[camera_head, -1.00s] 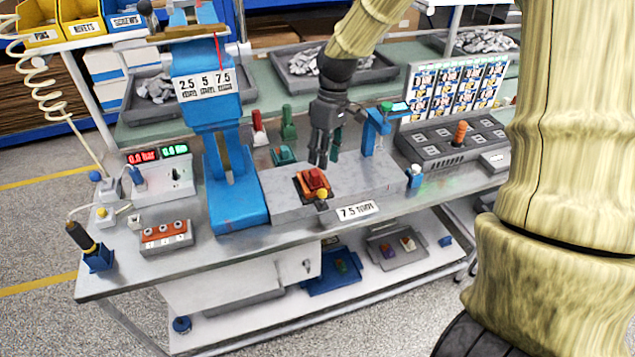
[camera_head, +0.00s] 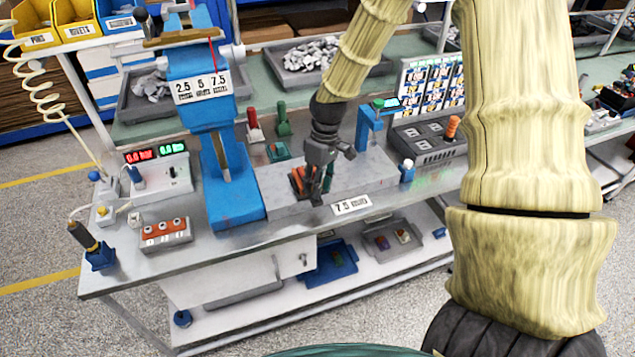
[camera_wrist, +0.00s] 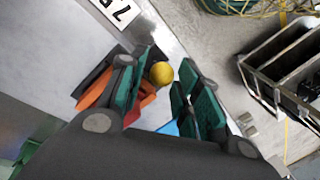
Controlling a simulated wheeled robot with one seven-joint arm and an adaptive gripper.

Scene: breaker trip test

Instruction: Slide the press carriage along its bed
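The press carriage (camera_head: 296,181) is an orange-red block on a dark base with a yellow knob at its front. It sits on the grey bed (camera_head: 365,172) to the right of the blue press (camera_head: 234,195). My gripper (camera_head: 319,199) points down at the carriage's front right and partly hides it; the knob is hidden there. In the wrist view the knob (camera_wrist: 161,73) shows between the green-padded fingers of my gripper (camera_wrist: 167,72), close to the left finger with a gap to the right one. The fingers are apart. Contact with the left finger cannot be told.
A label reading 7.5 (camera_head: 352,205) is on the front of the bed. A blue bracket (camera_head: 367,130) and a white-topped blue post (camera_head: 407,170) stand to the right. A display box (camera_head: 160,178) stands at left. Clear bed surface lies right of the carriage.

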